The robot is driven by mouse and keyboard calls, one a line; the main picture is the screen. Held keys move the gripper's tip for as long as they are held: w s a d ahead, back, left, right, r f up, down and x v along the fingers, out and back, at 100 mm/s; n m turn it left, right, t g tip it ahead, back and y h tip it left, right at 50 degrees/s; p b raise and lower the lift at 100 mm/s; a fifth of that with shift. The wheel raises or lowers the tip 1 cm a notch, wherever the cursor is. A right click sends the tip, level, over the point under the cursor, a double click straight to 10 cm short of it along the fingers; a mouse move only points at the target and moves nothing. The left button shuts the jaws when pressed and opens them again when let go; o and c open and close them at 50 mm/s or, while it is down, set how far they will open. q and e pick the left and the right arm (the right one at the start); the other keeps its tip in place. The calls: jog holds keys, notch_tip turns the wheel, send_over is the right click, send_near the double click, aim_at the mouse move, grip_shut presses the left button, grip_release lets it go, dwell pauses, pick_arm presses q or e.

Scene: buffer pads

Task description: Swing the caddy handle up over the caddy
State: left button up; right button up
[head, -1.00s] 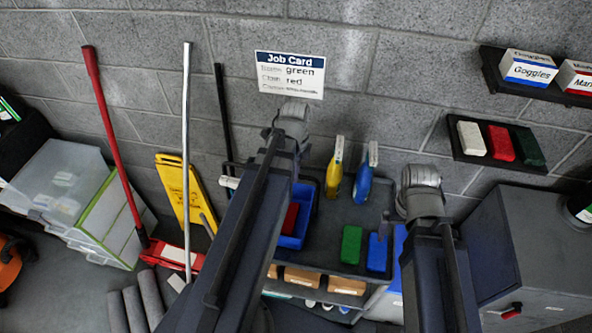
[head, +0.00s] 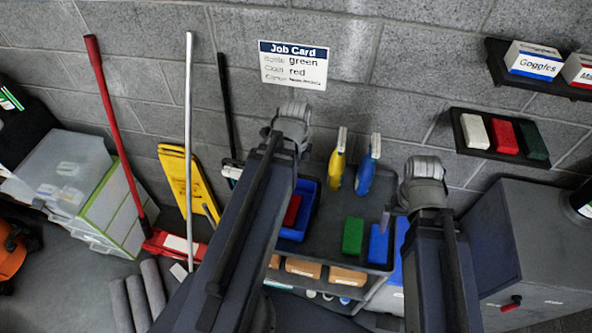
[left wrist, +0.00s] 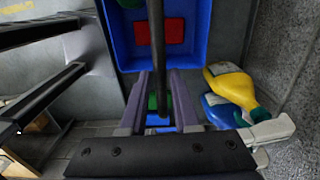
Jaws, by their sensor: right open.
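The blue caddy (head: 311,210) stands on the dark cart, partly behind my left arm, with a red block (head: 292,211) in it. The left wrist view shows the caddy (left wrist: 200,52) as an open blue box. A dark bar (left wrist: 156,45), seemingly the caddy handle, crosses in front of it and runs down between the fingers of my left gripper (left wrist: 159,90). Whether the fingers press on the bar is unclear. In the head view my left gripper is hidden behind its arm. Of my right gripper (head: 386,221) only a grey fingertip shows by the blue block; it is open.
Green (head: 353,236) and blue (head: 377,246) blocks lie on the cart's right part. A grey cabinet (head: 530,240) stands at the right; a yellow sign (head: 178,180) and long poles lean at the left.

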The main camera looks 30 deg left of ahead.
pick_arm(q)
jog(key=shift+o, duration=1.4)
notch_tip(320, 180, up, 7)
jog(key=p, duration=0.7)
